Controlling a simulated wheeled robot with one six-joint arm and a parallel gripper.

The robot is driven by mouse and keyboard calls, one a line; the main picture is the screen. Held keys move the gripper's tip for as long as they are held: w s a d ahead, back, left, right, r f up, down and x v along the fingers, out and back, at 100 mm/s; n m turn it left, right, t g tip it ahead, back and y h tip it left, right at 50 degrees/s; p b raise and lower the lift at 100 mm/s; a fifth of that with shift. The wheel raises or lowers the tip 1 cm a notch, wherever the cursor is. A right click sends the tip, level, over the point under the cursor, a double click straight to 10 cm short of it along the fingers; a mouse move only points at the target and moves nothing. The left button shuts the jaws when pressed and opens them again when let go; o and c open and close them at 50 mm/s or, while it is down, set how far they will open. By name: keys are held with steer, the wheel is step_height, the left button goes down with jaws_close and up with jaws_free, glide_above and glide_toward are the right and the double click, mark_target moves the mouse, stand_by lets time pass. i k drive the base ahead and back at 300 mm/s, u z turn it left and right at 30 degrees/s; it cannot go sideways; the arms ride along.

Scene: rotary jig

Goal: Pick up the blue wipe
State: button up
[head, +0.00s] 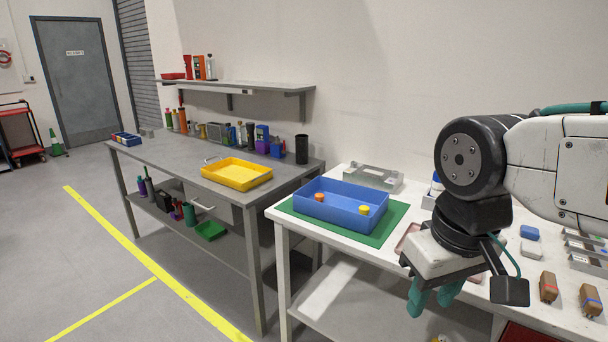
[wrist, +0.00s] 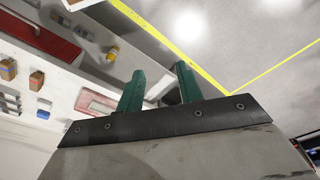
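A small blue pad (head: 530,233), which looks like the blue wipe, lies flat on the white table (head: 340,245) at the right of the head view. It also shows at the left of the wrist view (wrist: 43,114). A similar white pad (head: 530,248) lies just in front of it. My gripper (head: 433,297) hangs at the table's front edge, to the left of the blue pad and apart from it. In the wrist view its two teal fingers (wrist: 160,84) stand apart with nothing between them.
A blue tray (head: 345,205) with an orange and a yellow piece stands on a green mat (head: 392,226). Two brown blocks (head: 548,287) and grey metal fixtures (head: 584,263) lie near the blue pad. A red-rimmed tray (wrist: 97,103) lies near my gripper.

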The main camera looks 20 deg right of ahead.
mark_target(527, 232)
steer(key=z, duration=0.95)
steer(key=i, duration=0.9)
steer(key=z, duration=0.8)
